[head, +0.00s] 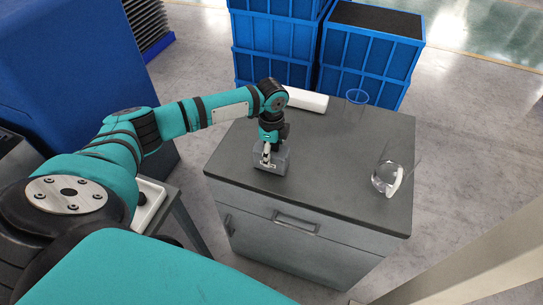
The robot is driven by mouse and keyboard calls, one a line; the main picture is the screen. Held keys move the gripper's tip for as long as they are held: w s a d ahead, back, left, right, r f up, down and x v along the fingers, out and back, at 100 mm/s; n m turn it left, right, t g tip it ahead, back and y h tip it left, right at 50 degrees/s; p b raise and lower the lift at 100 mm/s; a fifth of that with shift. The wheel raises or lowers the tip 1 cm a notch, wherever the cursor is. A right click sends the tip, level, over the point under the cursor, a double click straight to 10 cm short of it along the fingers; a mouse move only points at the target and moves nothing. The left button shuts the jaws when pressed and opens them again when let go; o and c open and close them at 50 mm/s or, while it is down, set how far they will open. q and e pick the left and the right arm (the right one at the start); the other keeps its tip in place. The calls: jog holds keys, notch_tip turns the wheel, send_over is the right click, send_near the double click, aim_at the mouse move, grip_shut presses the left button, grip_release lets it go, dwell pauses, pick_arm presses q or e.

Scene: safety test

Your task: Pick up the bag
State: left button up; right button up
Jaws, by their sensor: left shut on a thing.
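A small grey, box-shaped thing, which I take as the bag (280,162), is near the left front part of the dark cabinet top (330,185). My left arm reaches in from the left. My left gripper (267,153) points down over the bag and is shut on it. The gripper hides part of the bag's top. I cannot tell whether the bag rests on the surface or is just above it. My right gripper is not in view.
A clear round glass vessel (382,180) stands at the right of the cabinet top. A clear, blue-rimmed cup (357,97) stands at the back, and a white object (308,100) lies behind the gripper. Blue crates (372,60) stand behind the cabinet. The middle of the top is clear.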

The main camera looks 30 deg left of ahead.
pick_arm(q)
jog(key=c, duration=0.7)
jog(key=shift+r, duration=0.2)
